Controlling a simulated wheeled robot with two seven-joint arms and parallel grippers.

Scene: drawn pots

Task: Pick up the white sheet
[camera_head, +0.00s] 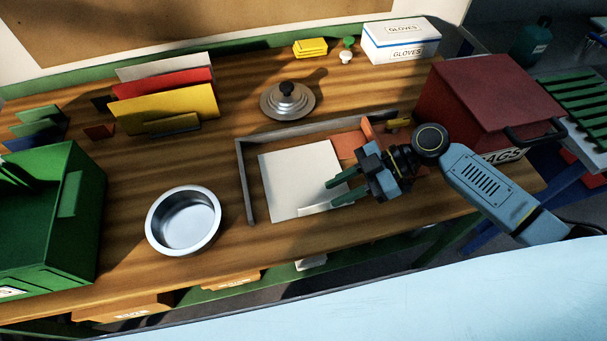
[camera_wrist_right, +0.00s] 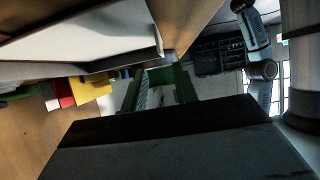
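The white sheet (camera_head: 297,178) lies on the wooden table inside a low grey corner frame (camera_head: 245,185). Its near edge shows a narrow raised strip. The sheet also shows in the right wrist view (camera_wrist_right: 85,40), large at the upper left. My right gripper (camera_head: 332,191) is at the sheet's near right part, with its two green fingers apart. The fingers also show in the right wrist view (camera_wrist_right: 162,88), with a gap and no sheet visible between them. Whether a fingertip touches the sheet I cannot tell. My left gripper is not in view.
An orange piece (camera_head: 347,144) lies right of the sheet. A steel pot (camera_head: 152,222) stands left of it, and a lid (camera_head: 272,109) behind. A red box (camera_head: 480,95) stands right, a green bin (camera_head: 75,243) left. Bare table lies between pot and frame.

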